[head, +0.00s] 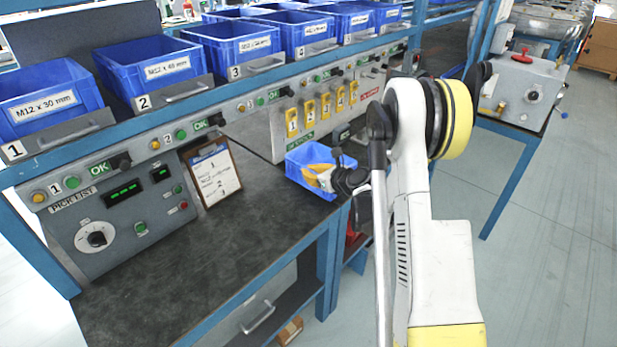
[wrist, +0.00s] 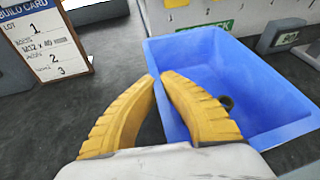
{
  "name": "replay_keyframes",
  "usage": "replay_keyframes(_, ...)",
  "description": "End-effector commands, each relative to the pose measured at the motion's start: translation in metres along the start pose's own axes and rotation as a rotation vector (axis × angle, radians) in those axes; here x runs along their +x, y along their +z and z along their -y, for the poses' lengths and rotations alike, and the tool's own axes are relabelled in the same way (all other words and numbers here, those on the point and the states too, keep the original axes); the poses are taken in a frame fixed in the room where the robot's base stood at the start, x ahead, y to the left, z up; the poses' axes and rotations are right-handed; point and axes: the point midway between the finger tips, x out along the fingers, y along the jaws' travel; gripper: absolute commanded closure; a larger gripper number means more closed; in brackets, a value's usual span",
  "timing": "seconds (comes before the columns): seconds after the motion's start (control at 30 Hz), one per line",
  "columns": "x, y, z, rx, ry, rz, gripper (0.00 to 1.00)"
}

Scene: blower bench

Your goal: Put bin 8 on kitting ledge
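A small blue bin (head: 311,158) is at the right part of the dark bench, near its front edge. No number shows on it, so I cannot tell whether it is bin 8. In the wrist view the blue bin (wrist: 235,75) is open-topped and looks empty, apart from a dark spot on its floor. My gripper (wrist: 158,76) has its two yellow fingertips close together at the bin's left wall, one on each side. It looks shut on that wall. In the head view my gripper (head: 312,172) overlaps the bin. I cannot pick out the kitting ledge for sure.
Numbered blue bins (head: 160,68) stand on the shelf above, with OK switches below. A clipboard card (head: 213,174) leans left of the blue bin. Yellow numbered tags (head: 308,113) hang behind it. A grey machine (head: 525,90) stands at right. The bench front (head: 200,270) is clear.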

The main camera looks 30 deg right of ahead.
Motion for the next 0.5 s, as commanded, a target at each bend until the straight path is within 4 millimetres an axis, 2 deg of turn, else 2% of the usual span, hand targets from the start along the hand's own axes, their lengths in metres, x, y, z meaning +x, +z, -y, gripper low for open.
replay_keyframes(0.33, 0.0013, -0.0034, 0.0, 0.0, 0.0, 0.0, 1.0)
replay_keyframes(0.43, 0.0013, -0.0034, -0.0001, 0.0, 0.0, 0.0, 0.73)
replay_keyframes(0.5, 0.0013, -0.0034, -0.0001, 0.0, 0.0, 0.0, 0.73)
